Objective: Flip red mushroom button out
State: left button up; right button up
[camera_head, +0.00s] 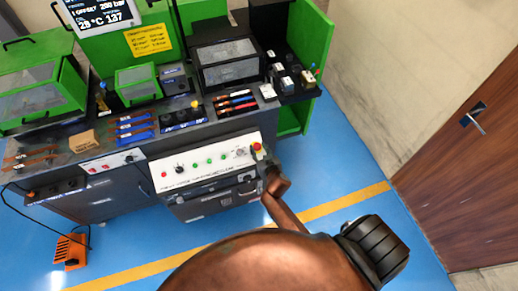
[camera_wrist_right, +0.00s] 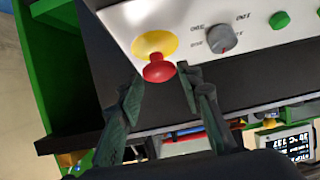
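The red mushroom button (camera_wrist_right: 158,69) sits on a yellow round base (camera_wrist_right: 154,44) on a white control panel. In the head view the button (camera_head: 257,147) is small, at the panel's right end. My right gripper (camera_wrist_right: 160,76) is open, with one fingertip on each side of the red button head. I cannot tell whether either finger touches it. In the head view my right gripper (camera_head: 271,174) is just below and right of the button, partly merged with my arm. My left gripper is not in view.
The white panel (camera_head: 210,163) also carries a grey selector knob (camera_wrist_right: 221,38) and green buttons (camera_wrist_right: 280,19). A dark bench with green-framed machines stands behind. An orange foot pedal (camera_head: 70,252) lies on the blue floor at left. Floor right of the bench is clear.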

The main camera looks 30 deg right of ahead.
jog(key=shift+o, duration=1.3)
jog(key=shift+s+a, duration=0.1)
jog(key=shift+s, duration=0.15)
jog(key=v, duration=1.1)
jog(key=shift+s+r, duration=0.2)
jog(key=shift+a, duration=0.1)
